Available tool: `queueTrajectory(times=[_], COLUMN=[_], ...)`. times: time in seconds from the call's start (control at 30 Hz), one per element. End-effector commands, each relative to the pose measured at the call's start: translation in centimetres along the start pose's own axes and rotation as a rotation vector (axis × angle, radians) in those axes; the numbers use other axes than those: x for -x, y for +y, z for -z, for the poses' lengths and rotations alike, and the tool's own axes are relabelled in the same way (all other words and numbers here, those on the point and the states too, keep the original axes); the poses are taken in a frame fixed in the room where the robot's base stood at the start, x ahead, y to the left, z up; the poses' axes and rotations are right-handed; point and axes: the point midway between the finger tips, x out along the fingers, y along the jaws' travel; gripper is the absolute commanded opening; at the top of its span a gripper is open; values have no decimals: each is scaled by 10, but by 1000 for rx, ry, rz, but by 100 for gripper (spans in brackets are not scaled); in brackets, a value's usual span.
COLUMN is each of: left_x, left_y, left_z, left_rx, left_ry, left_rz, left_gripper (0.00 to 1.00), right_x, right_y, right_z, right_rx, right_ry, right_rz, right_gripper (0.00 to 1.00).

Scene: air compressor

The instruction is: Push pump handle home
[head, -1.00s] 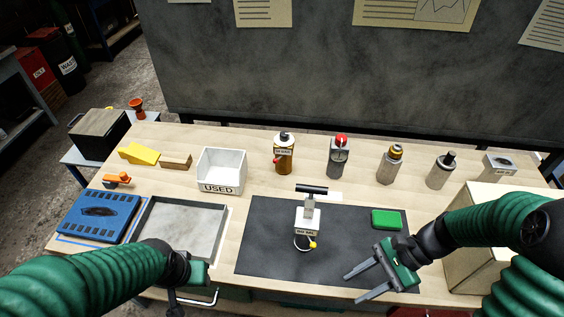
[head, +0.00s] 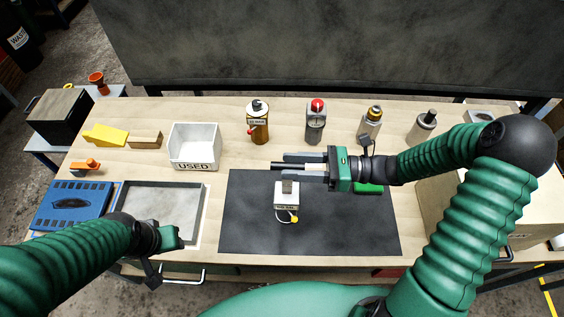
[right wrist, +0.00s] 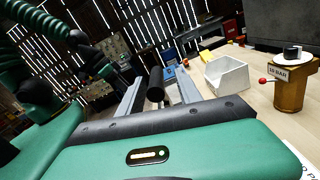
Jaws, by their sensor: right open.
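The small white pump (head: 287,197) with a front label stands on the dark mat (head: 345,225). Its black bar handle (head: 288,167) lies crosswise at the top. My right gripper (head: 281,166) is open, and its two fingers lie along either side of the bar. The right wrist view shows the round end of the handle (right wrist: 155,92) between the two fingers, with gaps on both sides. Contact cannot be told. The fingers partly hide the pump's upper part. My left gripper (head: 170,238) is by the grey tray, its jaw state unclear.
A white USED bin (head: 195,165), an orange canister (head: 257,128) and several grey bottles stand behind. The grey tray (head: 158,210) and a blue case (head: 70,205) are at the left. The mat's front is bare.

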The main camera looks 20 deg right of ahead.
Motion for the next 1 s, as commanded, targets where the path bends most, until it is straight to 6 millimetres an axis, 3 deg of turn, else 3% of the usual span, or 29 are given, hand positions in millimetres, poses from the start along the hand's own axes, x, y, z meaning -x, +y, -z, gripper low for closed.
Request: queueTrajectory(times=[0.2,0.47,0.77,1.0], left_x=[1,1,1,1], left_y=[0,0,0,0], left_z=[0,0,0,0], left_rx=[0,0,0,0], left_ry=[0,0,0,0], left_rz=[0,0,0,0], left_gripper=[41,41,41,41], right_x=[-29,-30,-29,-29], right_y=[1,1,0,0], right_z=[0,0,0,1], right_rx=[1,1,1,1], right_ry=[4,4,3,5], right_rz=[-1,0,0,1], right_gripper=[41,41,2,0])
